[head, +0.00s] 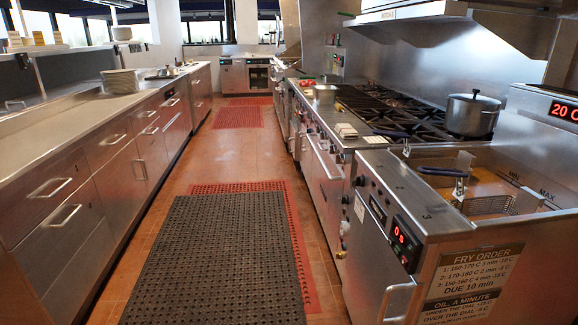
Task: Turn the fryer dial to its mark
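The fryer (440,215) stands at the lower right, a steel unit with an oil well and a wire basket (490,204) with a dark blue handle. Its sloped front edge carries a dark control panel (405,242) with a small red display. A dark knob (360,181) shows at the panel's far end. I cannot tell for sure which control is the dial, and no mark is readable at this angle. A separate red display (563,110) at the right edge reads about "20 C". Neither of my grippers is in view.
A fry order sign (473,272) is on the fryer's near side. Behind the fryer, a stove (395,110) holds a lidded pot (472,114). A steel counter (80,120) with drawers runs along the left. The aisle between, with a black mat (220,260), is clear.

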